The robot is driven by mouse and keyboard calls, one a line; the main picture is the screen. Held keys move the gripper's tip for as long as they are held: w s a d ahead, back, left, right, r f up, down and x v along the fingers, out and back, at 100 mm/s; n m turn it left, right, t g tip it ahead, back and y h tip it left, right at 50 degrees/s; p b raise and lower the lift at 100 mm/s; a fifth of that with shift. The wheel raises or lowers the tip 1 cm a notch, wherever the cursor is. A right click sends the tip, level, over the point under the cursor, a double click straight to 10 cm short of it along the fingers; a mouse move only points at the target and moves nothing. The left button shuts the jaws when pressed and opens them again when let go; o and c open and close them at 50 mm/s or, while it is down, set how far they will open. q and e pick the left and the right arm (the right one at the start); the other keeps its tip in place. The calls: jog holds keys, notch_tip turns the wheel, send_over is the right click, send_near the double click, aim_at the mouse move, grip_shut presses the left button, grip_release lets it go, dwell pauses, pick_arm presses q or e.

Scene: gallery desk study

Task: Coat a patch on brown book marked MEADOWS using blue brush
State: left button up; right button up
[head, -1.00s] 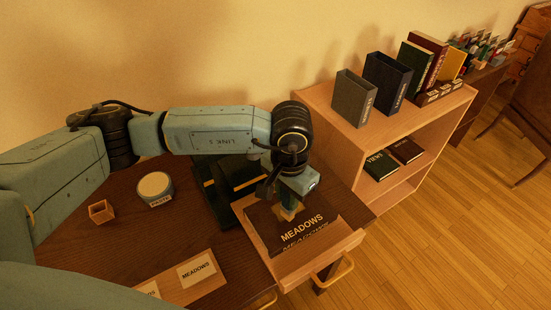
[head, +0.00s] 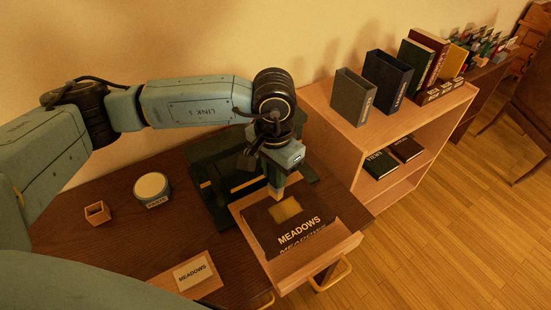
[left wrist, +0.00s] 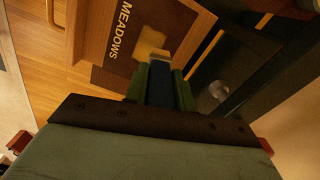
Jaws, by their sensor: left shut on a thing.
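The brown book marked MEADOWS (head: 262,221) lies in the pale wooden drawer-like tray (head: 345,249), its title toward the front. A yellowish wet-looking patch (head: 286,209) shows on its cover, and it also shows in the left wrist view (left wrist: 151,38). My left gripper (head: 281,170) is above the book's back edge, shut on the blue brush (left wrist: 163,90). The brush's pale bristle tip (head: 275,191) points down near the book's back edge; I cannot tell whether it touches. My right gripper is not in view.
A round paste jar (head: 152,187) and small wooden box (head: 96,212) stand at the left of the dark desk. A MEADOWS card (head: 193,271) lies at the front. Dark green equipment (head: 212,202) stands behind the book. A bookshelf (head: 385,120) is at the right.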

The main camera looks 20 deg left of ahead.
pick_arm(q)
jog(key=shift+r+p, duration=0.4)
jog(key=shift+r, duration=0.9)
